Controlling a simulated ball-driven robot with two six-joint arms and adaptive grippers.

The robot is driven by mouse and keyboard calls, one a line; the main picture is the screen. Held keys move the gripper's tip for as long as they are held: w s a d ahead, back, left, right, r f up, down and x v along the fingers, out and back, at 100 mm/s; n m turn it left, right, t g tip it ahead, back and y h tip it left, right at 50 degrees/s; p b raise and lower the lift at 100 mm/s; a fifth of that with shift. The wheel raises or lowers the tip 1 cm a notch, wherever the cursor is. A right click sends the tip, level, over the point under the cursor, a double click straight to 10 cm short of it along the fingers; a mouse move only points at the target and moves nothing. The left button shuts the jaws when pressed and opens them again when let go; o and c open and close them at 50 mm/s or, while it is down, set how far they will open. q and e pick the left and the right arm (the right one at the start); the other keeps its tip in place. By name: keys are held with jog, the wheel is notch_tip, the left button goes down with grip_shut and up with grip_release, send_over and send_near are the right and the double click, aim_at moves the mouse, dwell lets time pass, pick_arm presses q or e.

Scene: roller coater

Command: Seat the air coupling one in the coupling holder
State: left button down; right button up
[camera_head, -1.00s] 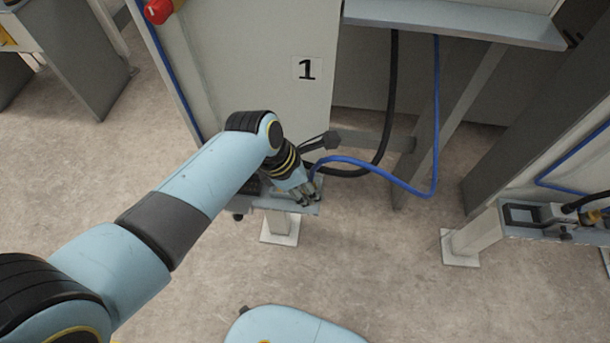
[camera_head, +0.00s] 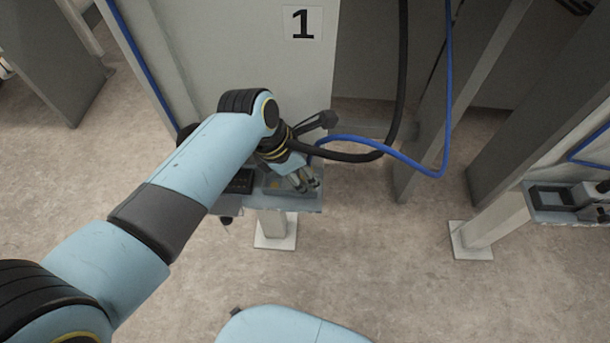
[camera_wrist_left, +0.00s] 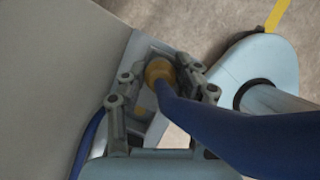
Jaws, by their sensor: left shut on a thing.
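The air coupling one is a brass-coloured fitting (camera_wrist_left: 158,70) on the end of a thick blue hose (camera_wrist_left: 225,130) in the left wrist view. My left gripper (camera_head: 308,183) is shut on it, with its fingers (camera_wrist_left: 162,92) on either side of the fitting. In the head view the coupling is hidden by the gripper, and the blue hose (camera_head: 425,170) loops away to the right. The gripper is at a small bracket shelf (camera_head: 280,202) below panel 1. A grey plate (camera_wrist_left: 145,50) lies behind the fitting; I cannot tell whether they touch. The holder's opening is not clear. My right gripper is not in view.
The grey panel marked 1 (camera_head: 270,70) stands behind. A second bracket (camera_head: 555,203) is at the right.

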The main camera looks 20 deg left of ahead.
pick_arm(q)
jog(key=c, duration=1.4)
grip_release()
jog(key=shift+f, duration=0.1)
jog(key=o, duration=0.4)
jog(key=shift+r, duration=0.3)
jog(key=p+v, duration=0.4)
jog(key=v, duration=0.7)
jog(key=shift+s+a+r, duration=0.1)
jog(key=shift+a+r, duration=0.05)
jog(key=shift+r, duration=0.15)
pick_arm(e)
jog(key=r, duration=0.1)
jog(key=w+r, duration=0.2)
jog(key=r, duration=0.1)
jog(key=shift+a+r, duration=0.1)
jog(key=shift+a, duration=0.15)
